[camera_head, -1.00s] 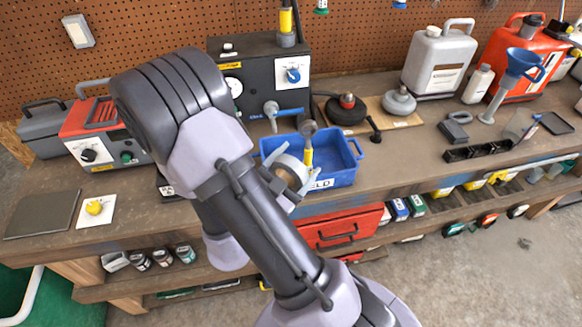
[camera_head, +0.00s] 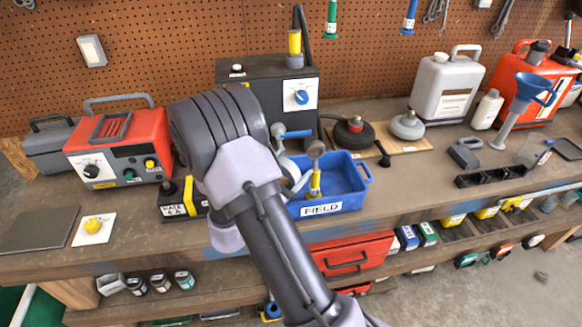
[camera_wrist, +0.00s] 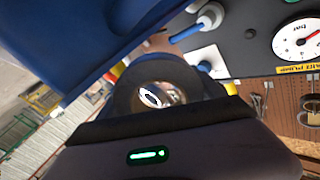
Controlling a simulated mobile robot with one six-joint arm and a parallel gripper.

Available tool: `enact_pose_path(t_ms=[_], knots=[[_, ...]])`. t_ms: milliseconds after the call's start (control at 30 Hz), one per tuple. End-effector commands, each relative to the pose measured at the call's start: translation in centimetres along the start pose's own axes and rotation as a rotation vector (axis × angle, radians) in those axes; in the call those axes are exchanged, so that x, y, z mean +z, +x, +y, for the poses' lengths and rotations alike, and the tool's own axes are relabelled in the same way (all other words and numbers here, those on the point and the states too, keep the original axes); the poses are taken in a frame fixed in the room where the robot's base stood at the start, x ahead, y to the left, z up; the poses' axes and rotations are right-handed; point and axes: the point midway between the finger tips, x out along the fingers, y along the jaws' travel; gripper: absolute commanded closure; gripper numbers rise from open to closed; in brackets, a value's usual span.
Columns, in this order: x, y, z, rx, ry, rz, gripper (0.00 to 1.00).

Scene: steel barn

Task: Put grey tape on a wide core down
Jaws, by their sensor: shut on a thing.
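The grey tape on a wide core (camera_wrist: 155,70) shows in the wrist view as a ring with an open centre. My gripper (camera_wrist: 155,110) is shut on it. In the head view the tape (camera_head: 289,168) shows just right of my arm's wrist, at the left end of the blue bin (camera_head: 346,198) marked FIELD. My arm hides part of the tape and most of my gripper there. I cannot tell whether the tape touches the bin. The bin also fills the upper left of the wrist view (camera_wrist: 85,30).
A yellow-handled tool (camera_head: 316,175) stands in the bin. The black air pump box (camera_head: 260,80) stands behind my arm, and a red device (camera_head: 120,150) stands left. A small black box (camera_head: 180,203) is close left of my arm. The bench front right of the bin is clear.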

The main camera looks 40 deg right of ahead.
Motion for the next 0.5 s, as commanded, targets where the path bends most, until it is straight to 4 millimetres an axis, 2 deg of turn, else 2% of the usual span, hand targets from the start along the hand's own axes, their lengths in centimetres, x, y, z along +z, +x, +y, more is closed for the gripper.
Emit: enact_pose_path(t_ms=[500], knots=[[1.08,-0.02,0.45,-0.001,0.000,0.000,0.55]])
